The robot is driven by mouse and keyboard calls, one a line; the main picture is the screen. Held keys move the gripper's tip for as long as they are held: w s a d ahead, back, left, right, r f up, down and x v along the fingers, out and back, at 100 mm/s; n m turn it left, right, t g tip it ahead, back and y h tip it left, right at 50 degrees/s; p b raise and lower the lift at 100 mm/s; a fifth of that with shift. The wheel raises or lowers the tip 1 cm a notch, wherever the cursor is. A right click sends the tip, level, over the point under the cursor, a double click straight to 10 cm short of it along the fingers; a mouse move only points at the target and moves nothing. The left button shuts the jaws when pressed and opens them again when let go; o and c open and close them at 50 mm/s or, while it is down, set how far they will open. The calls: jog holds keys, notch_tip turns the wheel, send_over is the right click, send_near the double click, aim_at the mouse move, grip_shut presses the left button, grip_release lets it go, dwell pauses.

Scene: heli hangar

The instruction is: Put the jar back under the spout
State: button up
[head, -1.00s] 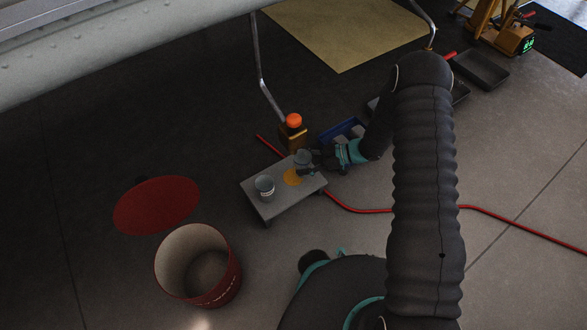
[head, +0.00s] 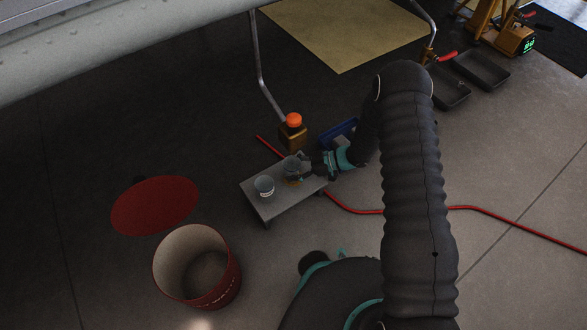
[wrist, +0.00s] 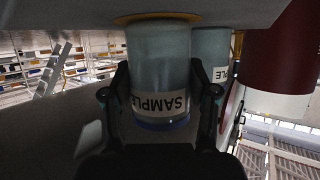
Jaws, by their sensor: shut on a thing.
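My gripper (head: 304,168) is shut on a clear grey jar (head: 292,166) above the low grey table (head: 270,207). In the wrist view, the jar (wrist: 158,65) appears upside down between the two fingers (wrist: 160,115), with a "SAMPLE" label. An orange-yellow disc (wrist: 157,17) shows around its base end; I cannot tell whether they touch. In the head view the jar covers most of this disc. A second similar jar (head: 264,187) stands on the table to the left, and behind the held one in the wrist view (wrist: 211,55). I cannot make out a spout.
A brown block with an orange ball (head: 293,121) stands behind the table, beside a blue bin (head: 338,134). A red drum (head: 230,281) and its red lid (head: 155,205) are at left. A red hose (head: 370,211) runs along the floor. A grey strut (head: 262,75) rises behind.

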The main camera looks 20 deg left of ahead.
jog(key=o, duration=1.2)
jog(key=shift+f, duration=0.1)
jog(key=shift+r, duration=0.35)
jog(key=p+v, duration=0.1)
jog(key=v, duration=1.1)
jog(key=shift+f, duration=0.1)
